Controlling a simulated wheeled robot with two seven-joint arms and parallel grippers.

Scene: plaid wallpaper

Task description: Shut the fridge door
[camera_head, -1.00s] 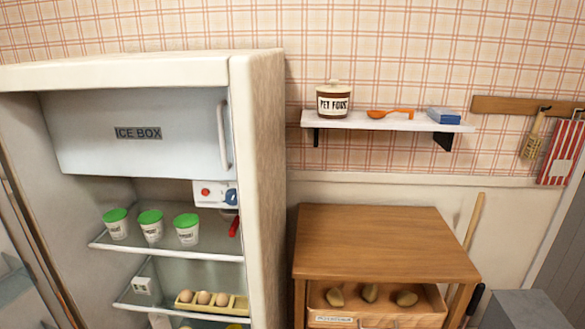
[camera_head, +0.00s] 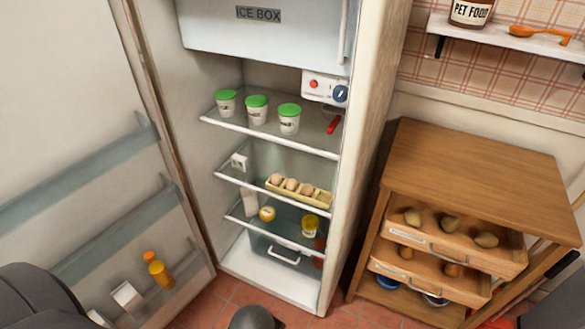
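The fridge (camera_head: 372,130) stands in the middle of the view with its inside in plain sight. Its door (camera_head: 70,90) is wide open, swung out to the left, with its shelved inner side facing me. The door racks hold an orange-capped bottle (camera_head: 158,270) and a white carton (camera_head: 127,297). Dark rounded parts of my own body show at the lower left and bottom centre. Neither gripper's fingers can be seen, and nothing of mine is seen touching the door.
Fridge shelves hold green-lidded tubs (camera_head: 257,110), an egg tray (camera_head: 298,190) and jars. A wooden cabinet (camera_head: 480,175) with pulled-out drawers stands right of the fridge. A wall shelf (camera_head: 510,40) hangs above it. Red tiled floor (camera_head: 240,296) shows in front of the fridge.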

